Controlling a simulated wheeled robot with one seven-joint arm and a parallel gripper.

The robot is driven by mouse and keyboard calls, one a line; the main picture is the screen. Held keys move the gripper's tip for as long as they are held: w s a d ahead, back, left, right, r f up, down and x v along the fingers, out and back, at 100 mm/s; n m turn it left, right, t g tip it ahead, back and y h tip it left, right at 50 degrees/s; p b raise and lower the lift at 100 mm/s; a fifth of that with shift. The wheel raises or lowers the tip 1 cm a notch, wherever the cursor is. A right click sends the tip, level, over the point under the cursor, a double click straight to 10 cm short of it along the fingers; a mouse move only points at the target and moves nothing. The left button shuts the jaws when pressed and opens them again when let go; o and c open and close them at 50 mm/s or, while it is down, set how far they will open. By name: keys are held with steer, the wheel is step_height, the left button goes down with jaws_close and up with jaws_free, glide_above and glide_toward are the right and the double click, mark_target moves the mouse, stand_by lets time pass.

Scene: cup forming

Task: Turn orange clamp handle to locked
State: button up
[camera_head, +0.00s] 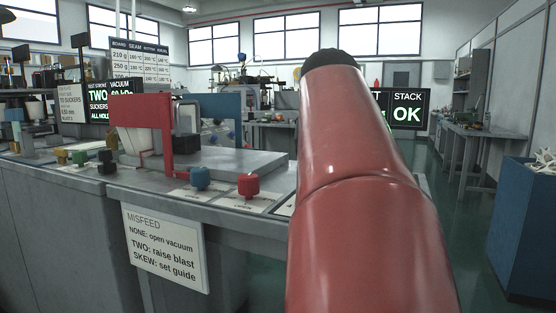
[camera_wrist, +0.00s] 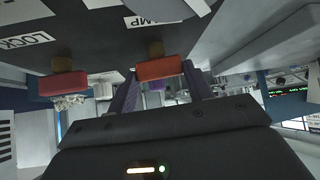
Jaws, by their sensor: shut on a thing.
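In the wrist view, an orange clamp handle (camera_wrist: 158,68) with a brown stem sticks out from a dark panel beside a partly visible label ending in "AMP" (camera_wrist: 150,20). My gripper (camera_wrist: 160,74) has one finger on each side of this handle and is shut on it. The picture is turned, so the label letters look upside down. Whether the handle stands at a locked mark cannot be told. In the head view, my red arm covers the right of centre, and neither the handle nor my gripper shows there.
A red handle (camera_wrist: 64,84) sits left of the orange one, by a "LOCK" label (camera_wrist: 25,40). A pale beam (camera_wrist: 262,35) lies close on the right. In the head view, a bench with blue (camera_head: 200,178) and red (camera_head: 248,184) knobs stands left of my arm; a blue bin (camera_head: 525,230) stands right.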

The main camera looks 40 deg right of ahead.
steer(key=shift+w+m+g+h+p, duration=0.1)
steer(key=shift+m+g+h+p, duration=0.2)
steer(key=shift+m+g+h, duration=0.55)
steer(key=shift+m+y, duration=0.35)
steer(key=shift+m, duration=0.1)
steer(key=o, duration=1)
steer(key=p+v, duration=0.1)
steer(key=v, duration=0.7)
steer(key=shift+f, duration=0.1)
